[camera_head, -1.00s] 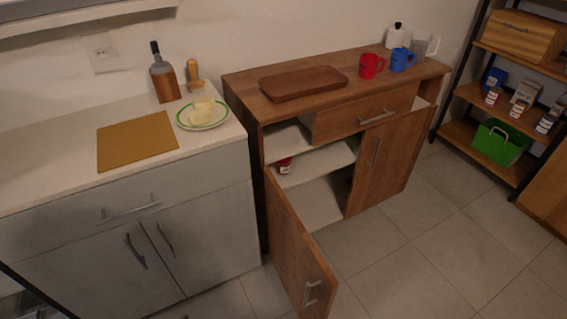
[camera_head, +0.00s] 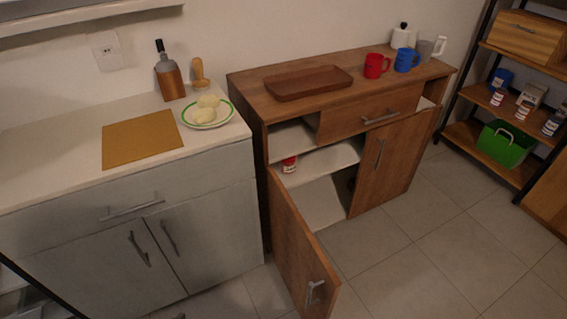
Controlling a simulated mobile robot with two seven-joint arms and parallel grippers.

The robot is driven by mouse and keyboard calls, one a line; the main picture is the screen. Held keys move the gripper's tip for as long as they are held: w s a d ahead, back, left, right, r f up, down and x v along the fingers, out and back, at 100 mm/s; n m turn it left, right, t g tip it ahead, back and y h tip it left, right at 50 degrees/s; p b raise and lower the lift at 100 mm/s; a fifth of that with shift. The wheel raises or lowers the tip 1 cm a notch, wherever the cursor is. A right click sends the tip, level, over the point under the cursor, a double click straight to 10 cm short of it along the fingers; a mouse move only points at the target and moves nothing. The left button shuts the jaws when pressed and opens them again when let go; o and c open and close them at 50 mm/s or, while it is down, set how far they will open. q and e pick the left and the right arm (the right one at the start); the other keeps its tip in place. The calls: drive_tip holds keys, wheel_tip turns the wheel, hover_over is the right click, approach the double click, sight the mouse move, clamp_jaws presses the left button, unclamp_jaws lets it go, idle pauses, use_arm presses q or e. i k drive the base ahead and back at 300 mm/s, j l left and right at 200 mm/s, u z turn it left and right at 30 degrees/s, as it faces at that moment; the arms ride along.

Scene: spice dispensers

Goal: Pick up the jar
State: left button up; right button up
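A small jar (camera_head: 289,165) with a red top and a pale label stands on the inner shelf of the brown wooden cabinet (camera_head: 250,110). The cabinet's left door (camera_head: 298,247) is swung open in front of it. Similar small jars (camera_head: 497,98) stand on the rack shelf at the right. Neither of my grippers is in view.
A tray (camera_head: 308,82), a red mug (camera_head: 375,66) and a blue mug (camera_head: 404,60) sit on the cabinet. The tiled floor (camera_head: 420,240) in front is clear.

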sight(288, 165)
drive_tip(key=l+u, duration=0.1)
drive_tip(key=u, duration=3.45)
drive_tip(key=k+u, duration=0.3)
drive_tip(key=k, duration=0.4)
drive_tip(key=k+u, duration=0.25)
drive_tip(key=k, duration=0.5)
drive_tip(key=k+u, duration=1.25)
drive_tip(key=k+z, duration=0.15)
drive_tip(key=z, duration=0.25)
drive_tip(key=k+z, duration=0.15)
drive_tip(key=z, duration=0.2)
